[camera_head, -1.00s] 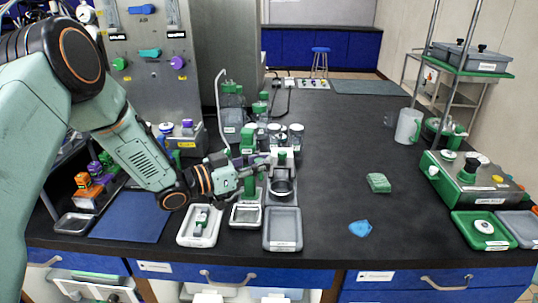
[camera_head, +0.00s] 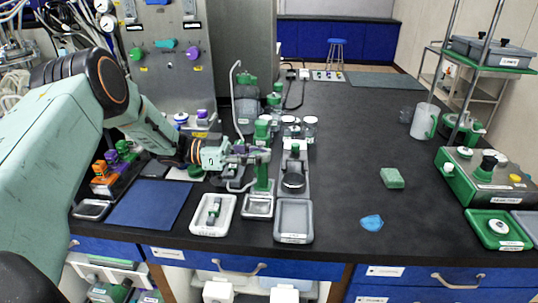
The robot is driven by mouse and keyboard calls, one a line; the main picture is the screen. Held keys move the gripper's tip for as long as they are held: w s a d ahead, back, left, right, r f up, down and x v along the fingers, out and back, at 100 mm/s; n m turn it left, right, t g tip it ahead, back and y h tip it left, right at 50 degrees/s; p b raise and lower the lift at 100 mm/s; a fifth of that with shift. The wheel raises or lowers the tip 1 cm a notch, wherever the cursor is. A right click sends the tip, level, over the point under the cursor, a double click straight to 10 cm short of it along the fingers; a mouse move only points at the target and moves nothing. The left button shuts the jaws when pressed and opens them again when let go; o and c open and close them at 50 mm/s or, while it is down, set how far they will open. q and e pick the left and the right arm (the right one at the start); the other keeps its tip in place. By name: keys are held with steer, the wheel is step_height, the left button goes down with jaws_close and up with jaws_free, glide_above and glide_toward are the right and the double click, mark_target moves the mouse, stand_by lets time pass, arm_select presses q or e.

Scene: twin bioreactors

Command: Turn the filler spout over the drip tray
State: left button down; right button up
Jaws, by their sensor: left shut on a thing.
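The filler (camera_head: 263,172) is a slim green column standing at the near left part of the dark bench. A small silver drip tray (camera_head: 258,208) lies at its foot. My left gripper (camera_head: 250,158) reaches in from the left, level with the column's upper part. It is shut on a part at the filler's head, which I take to be the spout. The fingers cover most of that part, so its exact direction cannot be told. My right gripper is not in view.
A white tray with a green-topped item (camera_head: 228,221) and an empty grey tray (camera_head: 293,232) lie in front. Bottles (camera_head: 310,128) stand behind. The bench's middle is mostly clear.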

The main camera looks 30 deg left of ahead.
arm_select(q)
steer(key=shift+a, duration=0.3)
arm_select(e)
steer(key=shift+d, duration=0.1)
arm_select(q)
steer(key=c, duration=1.7)
jaws_free()
steer(key=shift+c, duration=0.2)
steer(key=o, duration=0.4)
steer(key=shift+s+a, duration=0.3)
steer(key=shift+a, duration=0.1)
steer(key=shift+o, duration=1)
steer(key=shift+w+d, duration=0.3)
steer(key=shift+d, duration=0.2)
steer(key=v, duration=1.2)
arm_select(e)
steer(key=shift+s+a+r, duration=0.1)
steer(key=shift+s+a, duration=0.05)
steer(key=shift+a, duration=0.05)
arm_select(q)
steer(key=shift+w+r, duration=0.1)
steer(key=shift+w, duration=0.05)
steer(key=shift+a, duration=0.1)
